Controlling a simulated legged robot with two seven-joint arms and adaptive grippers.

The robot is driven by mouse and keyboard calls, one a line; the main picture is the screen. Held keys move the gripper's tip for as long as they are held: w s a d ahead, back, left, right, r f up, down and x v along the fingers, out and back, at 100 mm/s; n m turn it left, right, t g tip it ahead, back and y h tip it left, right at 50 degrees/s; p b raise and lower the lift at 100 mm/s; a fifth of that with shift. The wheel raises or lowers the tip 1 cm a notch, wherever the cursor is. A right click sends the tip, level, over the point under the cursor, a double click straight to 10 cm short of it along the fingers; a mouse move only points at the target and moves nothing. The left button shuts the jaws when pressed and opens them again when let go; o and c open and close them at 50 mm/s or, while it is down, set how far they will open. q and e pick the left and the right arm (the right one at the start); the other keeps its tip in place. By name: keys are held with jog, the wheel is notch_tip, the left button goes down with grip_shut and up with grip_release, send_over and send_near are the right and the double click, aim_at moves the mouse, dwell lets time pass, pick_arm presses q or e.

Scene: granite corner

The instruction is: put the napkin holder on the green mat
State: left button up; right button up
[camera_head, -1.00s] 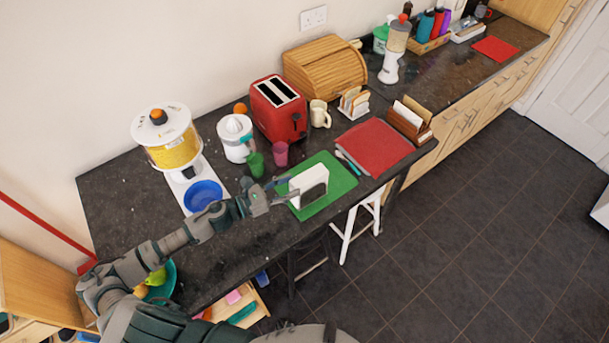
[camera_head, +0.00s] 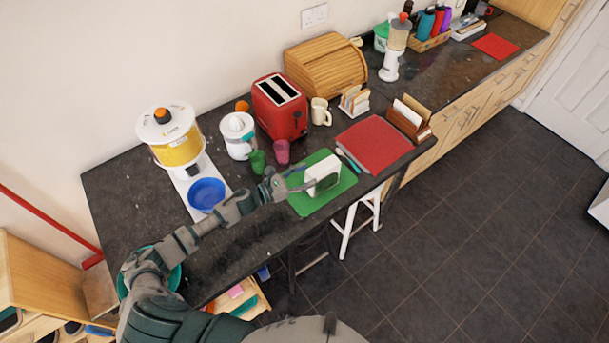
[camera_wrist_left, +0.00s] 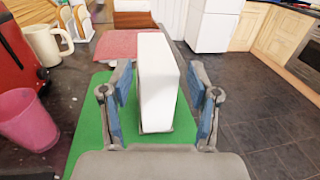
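The white napkin holder (camera_head: 322,176) stands upright on the green mat (camera_head: 304,206), toward its middle. In the left wrist view the napkin holder (camera_wrist_left: 158,85) shows its narrow white end, with the green mat (camera_wrist_left: 90,135) under and around it. My left gripper (camera_head: 300,180) reaches in from the left at mat height. Its blue-padded fingers (camera_wrist_left: 160,100) are spread on either side of the holder, with a visible gap on each side. My right gripper is not in view.
A red mat (camera_head: 374,145) lies beyond the green one, with a spoon-like utensil between them. Green (camera_head: 257,162) and pink (camera_head: 282,152) cups, a red toaster (camera_head: 281,107) and a mug (camera_head: 320,112) stand behind. The counter's front edge is close to the green mat.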

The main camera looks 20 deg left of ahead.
pick_arm(q)
jog(key=shift+a, duration=0.2)
jog(key=b+v, duration=0.3)
jog(key=v, duration=0.9)
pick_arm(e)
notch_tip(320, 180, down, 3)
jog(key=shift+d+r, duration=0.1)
